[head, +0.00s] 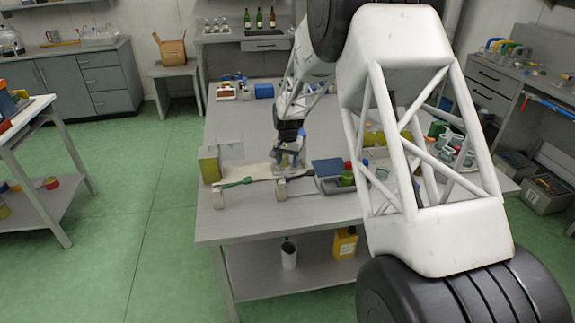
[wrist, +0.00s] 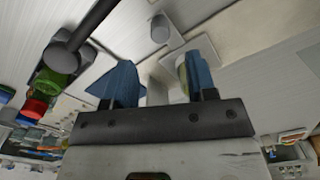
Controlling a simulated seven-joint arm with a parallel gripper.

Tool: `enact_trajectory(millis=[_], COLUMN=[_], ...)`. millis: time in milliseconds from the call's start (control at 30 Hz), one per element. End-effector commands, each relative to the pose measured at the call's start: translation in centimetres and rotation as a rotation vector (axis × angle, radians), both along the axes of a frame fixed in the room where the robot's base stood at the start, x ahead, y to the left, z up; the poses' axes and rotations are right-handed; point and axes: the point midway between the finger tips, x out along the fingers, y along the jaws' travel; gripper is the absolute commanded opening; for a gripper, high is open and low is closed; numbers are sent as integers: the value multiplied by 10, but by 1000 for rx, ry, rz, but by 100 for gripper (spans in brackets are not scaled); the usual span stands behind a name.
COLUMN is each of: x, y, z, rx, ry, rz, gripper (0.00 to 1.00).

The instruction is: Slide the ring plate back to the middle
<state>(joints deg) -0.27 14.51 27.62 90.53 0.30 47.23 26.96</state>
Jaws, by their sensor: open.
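My gripper (head: 288,160) is low over a cream board (head: 262,171) on the grey table. In the wrist view its two blue fingers stand apart (wrist: 161,68), with a gap between them. A pale grey plate (wrist: 157,88) shows in that gap, partly hidden by the fingers; it may be the ring plate, but I cannot make out a ring. A yellowish rounded edge (wrist: 182,72) shows against the right finger; I cannot tell whether they touch. A short grey post (wrist: 159,28) stands just beyond the fingertips. In the head view my gripper hides this spot.
A green-handled tool (head: 236,183) and a black handle (head: 301,177) lie at the board's front edge. A yellow-green block (head: 209,165) stands at its left end. The front left tabletop is clear.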

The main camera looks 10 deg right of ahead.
Motion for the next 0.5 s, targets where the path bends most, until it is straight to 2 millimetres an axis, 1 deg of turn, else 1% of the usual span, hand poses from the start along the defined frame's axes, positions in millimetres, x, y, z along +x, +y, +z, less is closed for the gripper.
enact_trajectory(millis=[367,500], x=[0,0], y=[0,0], z=[1,0], rx=[0,-1], ry=[0,0], rz=[5,49], gripper=[52,52])
